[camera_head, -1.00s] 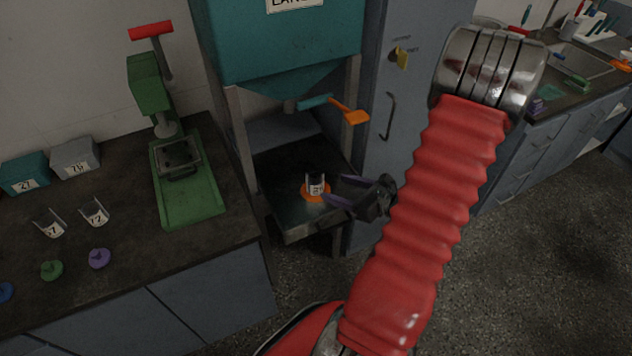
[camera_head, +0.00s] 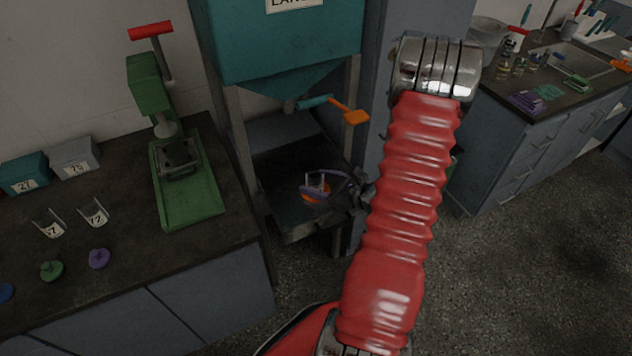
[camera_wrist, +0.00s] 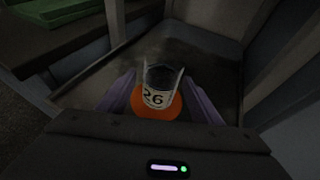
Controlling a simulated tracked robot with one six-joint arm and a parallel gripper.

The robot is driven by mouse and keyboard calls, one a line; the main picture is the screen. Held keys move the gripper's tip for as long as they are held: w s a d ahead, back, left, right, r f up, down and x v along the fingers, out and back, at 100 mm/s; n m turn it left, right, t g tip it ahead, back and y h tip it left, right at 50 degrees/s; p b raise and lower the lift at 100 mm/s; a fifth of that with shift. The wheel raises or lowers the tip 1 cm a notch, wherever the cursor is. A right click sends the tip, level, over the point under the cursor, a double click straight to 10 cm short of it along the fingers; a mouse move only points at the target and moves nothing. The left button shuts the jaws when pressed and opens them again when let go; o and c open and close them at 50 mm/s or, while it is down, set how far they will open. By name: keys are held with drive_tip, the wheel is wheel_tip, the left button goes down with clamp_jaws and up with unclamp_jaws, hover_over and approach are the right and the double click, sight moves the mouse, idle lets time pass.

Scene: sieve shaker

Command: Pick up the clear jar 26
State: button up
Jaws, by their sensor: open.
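In the head view the jar (camera_head: 317,183) is partly covered by my gripper (camera_head: 324,184). The purple fingers of my gripper (camera_wrist: 160,97) are open, one on each side of the jar. In the wrist view a gap shows between the fingers and the jar. The jar looks dark inside; I cannot tell whether it holds anything.
The teal hopper (camera_head: 280,50) with an orange-handled valve (camera_head: 350,114) hangs above the tray (camera_head: 290,222). Its metal legs stand beside the tray.

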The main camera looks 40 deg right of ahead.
drive_tip(key=shift+x, duration=2.6)
drive_tip(key=c, duration=1.3)
drive_tip(key=shift+r, duration=0.15)
drive_tip(key=shift+c, duration=0.2)
wheel_tip(320, 180, up, 10)
